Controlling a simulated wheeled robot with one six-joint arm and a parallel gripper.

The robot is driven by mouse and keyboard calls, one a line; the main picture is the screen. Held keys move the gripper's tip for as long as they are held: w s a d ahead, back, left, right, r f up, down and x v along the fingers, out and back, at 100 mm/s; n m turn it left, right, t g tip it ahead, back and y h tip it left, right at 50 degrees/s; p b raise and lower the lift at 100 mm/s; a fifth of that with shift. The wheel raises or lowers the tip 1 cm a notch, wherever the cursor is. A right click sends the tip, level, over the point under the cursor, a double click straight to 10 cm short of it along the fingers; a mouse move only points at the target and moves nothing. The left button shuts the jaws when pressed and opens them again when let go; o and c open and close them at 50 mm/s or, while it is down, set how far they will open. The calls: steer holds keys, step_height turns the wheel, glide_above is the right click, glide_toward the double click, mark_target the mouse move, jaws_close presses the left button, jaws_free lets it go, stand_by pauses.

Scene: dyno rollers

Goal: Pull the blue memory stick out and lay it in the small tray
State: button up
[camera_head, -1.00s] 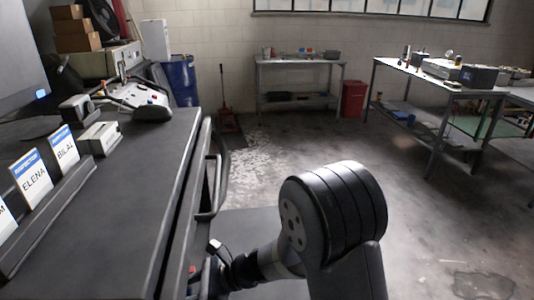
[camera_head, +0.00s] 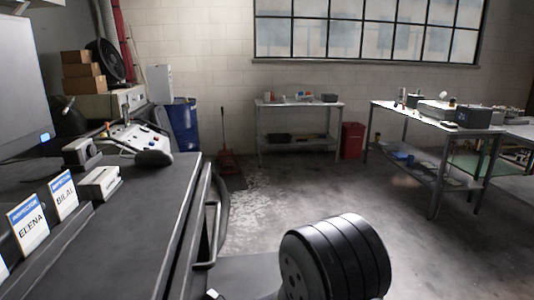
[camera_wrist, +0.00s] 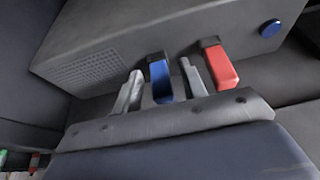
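In the wrist view a blue memory stick (camera_wrist: 160,80) stands out of the front of a grey box (camera_wrist: 120,50). My gripper (camera_wrist: 164,88) is open, with one finger on each side of the blue stick. Narrow gaps seem to show between the fingers and the stick. A red stick (camera_wrist: 220,66) is plugged into the same box just right of the right finger. The small tray cannot be made out in either view. My gripper is out of the head view.
The box has a round blue button (camera_wrist: 271,28) at its right. Small coloured items (camera_wrist: 14,162) show at the wrist view's lower left edge. In the head view a dark bench (camera_head: 120,225) with name cards (camera_head: 30,226) is at left; open floor lies to the right.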

steer(key=shift+c, duration=0.4)
jaws_close()
stand_by(0.4)
steer(key=shift+w+d, duration=0.2)
steer(key=shift+d, duration=1.3)
steer(key=shift+w+d, duration=0.15)
steer(key=shift+d, duration=1.35)
